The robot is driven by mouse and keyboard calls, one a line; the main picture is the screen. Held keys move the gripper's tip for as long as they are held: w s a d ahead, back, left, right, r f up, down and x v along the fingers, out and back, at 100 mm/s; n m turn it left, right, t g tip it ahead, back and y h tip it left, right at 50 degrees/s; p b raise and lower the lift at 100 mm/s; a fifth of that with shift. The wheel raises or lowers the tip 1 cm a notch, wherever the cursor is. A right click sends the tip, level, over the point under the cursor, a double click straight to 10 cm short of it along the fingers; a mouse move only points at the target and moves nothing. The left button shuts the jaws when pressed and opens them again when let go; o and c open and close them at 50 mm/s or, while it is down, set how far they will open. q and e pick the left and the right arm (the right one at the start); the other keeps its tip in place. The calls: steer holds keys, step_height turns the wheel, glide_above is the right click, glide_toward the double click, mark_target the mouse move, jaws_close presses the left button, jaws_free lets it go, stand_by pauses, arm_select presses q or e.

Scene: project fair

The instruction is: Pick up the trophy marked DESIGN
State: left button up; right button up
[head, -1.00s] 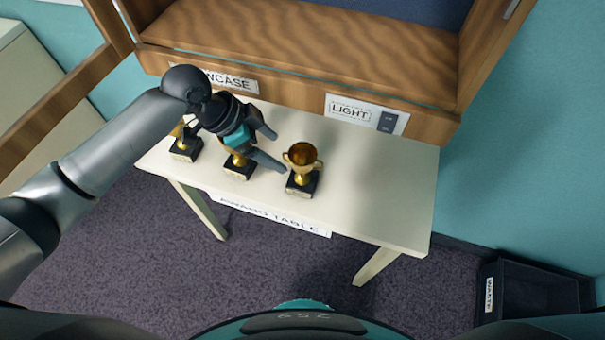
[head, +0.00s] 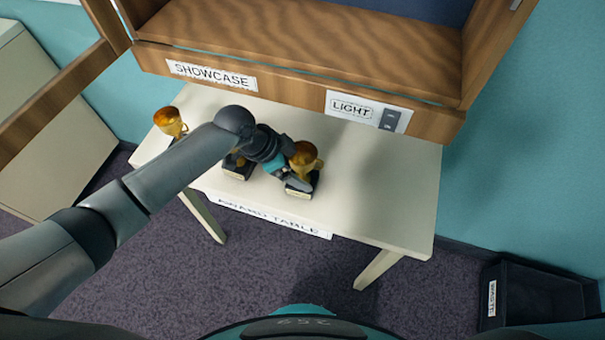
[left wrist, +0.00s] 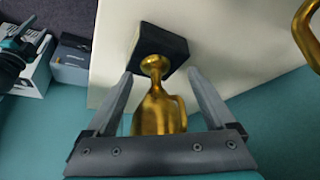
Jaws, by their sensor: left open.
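Three gold cup trophies on black bases stand in a row on the award table (head: 385,190): a left one (head: 170,122), a middle one (head: 238,168) partly hidden by my left arm, and a right one (head: 305,157). The lettering on their bases is not readable, so I cannot tell which is DESIGN. My left gripper (head: 296,166) is open at the right trophy. In the left wrist view its fingers (left wrist: 160,78) stand on either side of a trophy (left wrist: 158,112), with gaps visible. A dark and teal part, possibly my right gripper (left wrist: 30,38), shows at the left edge.
The wooden showcase (head: 300,50) stands behind the table, with a SHOWCASE label (head: 211,75) and a LIGHT switch panel (head: 368,111). The table's right side is clear. A black waste bin (head: 535,295) stands on the floor at right. Another gold trophy part (left wrist: 307,35) shows in the left wrist view.

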arm_select(q)
jaws_close()
stand_by(0.6)
steer(key=shift+r, duration=0.1)
stand_by(0.6)
